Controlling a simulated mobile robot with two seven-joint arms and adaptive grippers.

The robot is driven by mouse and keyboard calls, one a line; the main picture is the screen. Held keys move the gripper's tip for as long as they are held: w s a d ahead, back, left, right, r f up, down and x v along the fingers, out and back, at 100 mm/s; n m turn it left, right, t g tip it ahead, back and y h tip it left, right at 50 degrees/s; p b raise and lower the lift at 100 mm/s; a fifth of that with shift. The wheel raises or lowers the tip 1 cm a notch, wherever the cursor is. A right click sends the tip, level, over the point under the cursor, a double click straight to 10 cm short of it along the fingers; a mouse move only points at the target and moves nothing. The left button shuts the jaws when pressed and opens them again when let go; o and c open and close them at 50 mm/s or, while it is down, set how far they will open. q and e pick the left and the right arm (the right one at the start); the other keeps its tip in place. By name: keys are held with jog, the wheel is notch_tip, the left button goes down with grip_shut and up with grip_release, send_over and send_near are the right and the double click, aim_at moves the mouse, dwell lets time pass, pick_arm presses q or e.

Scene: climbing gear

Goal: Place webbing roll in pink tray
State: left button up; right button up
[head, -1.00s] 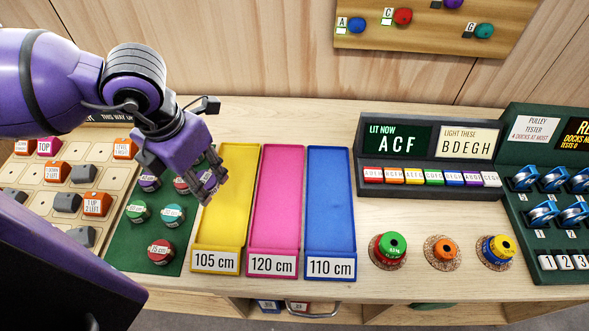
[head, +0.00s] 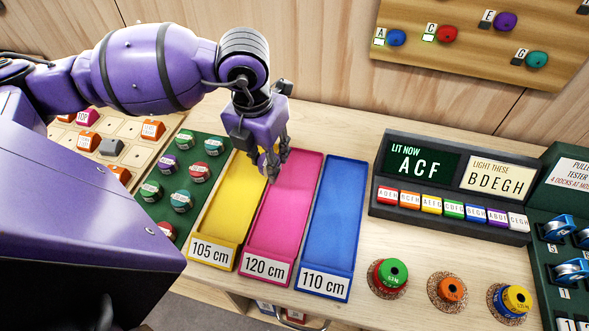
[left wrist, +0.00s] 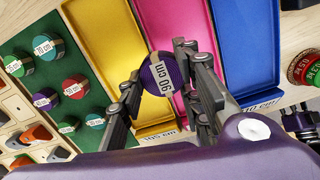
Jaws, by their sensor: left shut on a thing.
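My left gripper (head: 272,168) is shut on a purple webbing roll (left wrist: 160,76) with a white label that seems to read 90 cm. In the head view the fingers mostly hide the roll (head: 263,163). The gripper is above the upper part of the pink tray (head: 282,215), near its border with the yellow tray; its height above them is hard to judge. The pink tray, labelled 120 cm, looks empty and also shows in the left wrist view (left wrist: 172,25). A dark jointed piece at the left wrist view's right edge seems to be my right gripper (left wrist: 298,122).
The yellow tray (head: 228,205), labelled 105 cm, and blue tray (head: 333,225), labelled 110 cm, flank the pink one. A green board (head: 165,208) with several rolls lies left. Weights (head: 391,274) on cork pads and a lit display box (head: 450,180) stand right.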

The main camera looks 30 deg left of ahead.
pick_arm(q)
send_over(294, 178)
jog(key=f, duration=0.6)
jog(key=shift+s+f, duration=0.25)
jog(key=shift+w+f, duration=0.1)
jog(key=shift+f, duration=1.55)
jog(key=shift+f, duration=0.15)
jog(key=o, duration=1.1)
jog(key=shift+o, duration=0.2)
notch_tip(294, 178, up, 12)
jog(key=s, duration=0.1)
jog(key=shift+s, duration=0.2)
